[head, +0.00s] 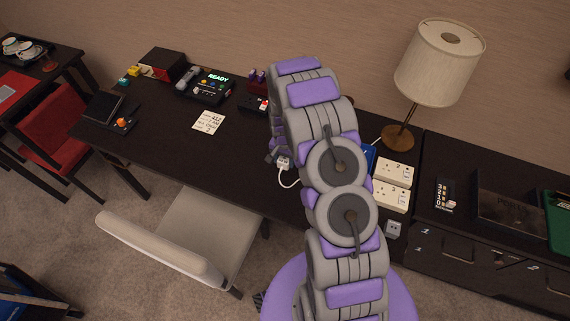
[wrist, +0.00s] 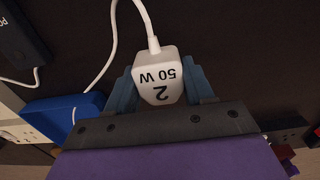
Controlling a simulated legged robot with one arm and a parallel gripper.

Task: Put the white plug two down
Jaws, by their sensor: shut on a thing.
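The white plug two (wrist: 158,72), marked "2" and "50 W", is held between the blue fingers of my gripper (wrist: 160,88) in the wrist view; its lettering appears upside down. A white cord runs up from its end. In the head view the plug (head: 284,163) shows at my gripper (head: 278,158), left of my arm and over the dark desk (head: 240,150). Whether the plug touches the desk is unclear. My arm hides part of the desk behind it.
Two white socket blocks (head: 398,168) (head: 391,195) stand right of my arm, by a lamp (head: 398,138) and a blue box (wrist: 65,115). A grey plug-like piece (head: 393,229) lies nearer. A note (head: 208,123) and a device reading READY (head: 207,86) are left. The desk's left-middle front is clear.

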